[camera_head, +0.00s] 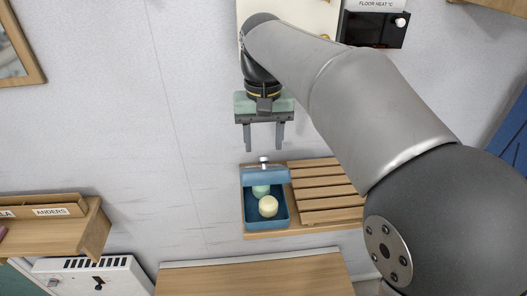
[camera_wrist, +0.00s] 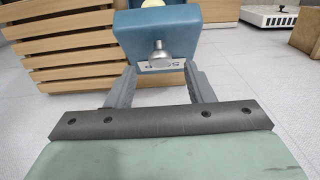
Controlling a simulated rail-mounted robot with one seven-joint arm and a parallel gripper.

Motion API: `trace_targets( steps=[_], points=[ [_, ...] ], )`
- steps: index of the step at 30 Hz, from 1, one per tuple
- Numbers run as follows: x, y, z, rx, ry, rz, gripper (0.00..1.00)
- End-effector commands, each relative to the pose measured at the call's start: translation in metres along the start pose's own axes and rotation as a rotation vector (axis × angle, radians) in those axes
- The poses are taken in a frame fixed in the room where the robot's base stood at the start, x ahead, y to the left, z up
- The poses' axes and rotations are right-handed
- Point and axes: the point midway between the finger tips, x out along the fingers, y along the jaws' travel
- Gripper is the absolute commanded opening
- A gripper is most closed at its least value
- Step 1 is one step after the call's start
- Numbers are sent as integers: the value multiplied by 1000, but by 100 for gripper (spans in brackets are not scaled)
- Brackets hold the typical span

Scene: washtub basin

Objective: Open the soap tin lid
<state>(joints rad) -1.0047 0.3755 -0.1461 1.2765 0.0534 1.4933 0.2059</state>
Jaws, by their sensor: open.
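The blue soap tin (camera_head: 249,208) stands on a wooden board with its inside showing. Its blue lid (camera_head: 265,175) is raised at the tin's back edge; the lid also fills the upper middle of the wrist view (camera_wrist: 140,38). A pale metal knob (camera_head: 263,160) is on the lid; it shows in the wrist view (camera_wrist: 158,57). A yellow soap (camera_head: 268,206) and a green soap (camera_head: 261,190) lie in the tin. My gripper (camera_head: 264,149) is open and empty, its two fingers pointing toward the knob. In the wrist view the knob appears between the fingertips (camera_wrist: 160,70); contact is not clear.
A slatted wooden rack (camera_head: 325,190) stands directly right of the tin. A wooden surface (camera_head: 255,278) lies in front. A wooden shelf labelled ANDERS (camera_head: 60,225) is at the left, and a dark floor-heat panel (camera_head: 372,30) is on the wall above right.

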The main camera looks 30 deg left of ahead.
Motion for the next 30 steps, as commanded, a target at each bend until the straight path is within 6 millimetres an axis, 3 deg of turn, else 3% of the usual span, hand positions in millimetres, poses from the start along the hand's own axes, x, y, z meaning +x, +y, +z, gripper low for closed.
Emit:
trace_targets(
  steps=[6,17,23,30],
  points=[
    [27,-1,1,-1,-2,1,48],
    [33,0,0,-1,0,0,48],
    [32,0,0,-1,0,0,0],
    [26,0,-7,0,1,0,0]
  ],
)
